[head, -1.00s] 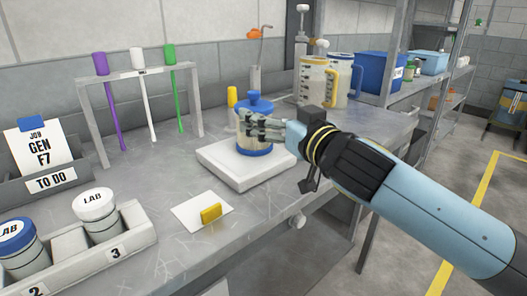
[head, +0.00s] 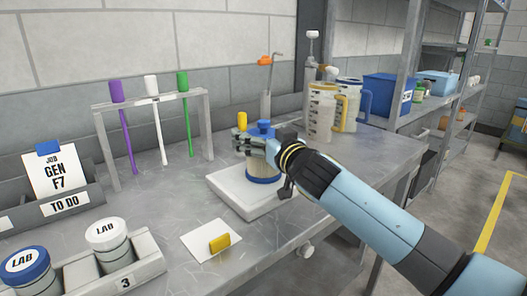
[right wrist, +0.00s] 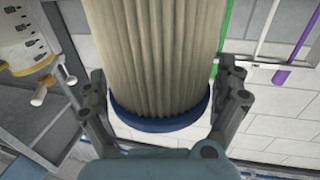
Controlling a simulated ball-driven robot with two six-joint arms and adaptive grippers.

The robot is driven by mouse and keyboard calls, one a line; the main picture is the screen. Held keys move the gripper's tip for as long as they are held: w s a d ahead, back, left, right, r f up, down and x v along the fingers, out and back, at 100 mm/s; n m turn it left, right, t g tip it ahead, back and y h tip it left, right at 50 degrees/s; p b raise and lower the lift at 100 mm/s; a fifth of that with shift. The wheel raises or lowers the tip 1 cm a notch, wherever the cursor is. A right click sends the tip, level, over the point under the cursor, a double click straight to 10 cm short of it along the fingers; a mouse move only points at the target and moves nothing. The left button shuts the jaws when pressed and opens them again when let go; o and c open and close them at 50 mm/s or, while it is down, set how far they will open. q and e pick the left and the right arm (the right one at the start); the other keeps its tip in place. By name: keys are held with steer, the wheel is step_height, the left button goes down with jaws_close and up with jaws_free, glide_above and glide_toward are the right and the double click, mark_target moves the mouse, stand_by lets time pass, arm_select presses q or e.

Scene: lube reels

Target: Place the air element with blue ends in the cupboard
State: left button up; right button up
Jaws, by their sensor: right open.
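The air element with blue ends (head: 263,168) stands upright on a white square tray (head: 226,195) on the bench. Its pleated pale body and one blue end also show large in the right wrist view (right wrist: 155,50). My right gripper (head: 252,146) reaches it from the right, with its fingers at the upper part of the element. In the right wrist view the open fingers (right wrist: 165,100) lie on either side of the element. Part of the element is hidden behind the gripper. My left gripper is not in view. No cupboard can be made out.
A rack with purple, white and green dip tubes (head: 152,101) stands behind left. A yellow block (head: 220,243) lies on a white card in front. LAB jars (head: 108,240) sit front left. Measuring jugs (head: 321,112) and a blue bin (head: 386,96) stand back right.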

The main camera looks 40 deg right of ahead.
steer(key=c, duration=1.1)
steer(key=shift+r, duration=0.1)
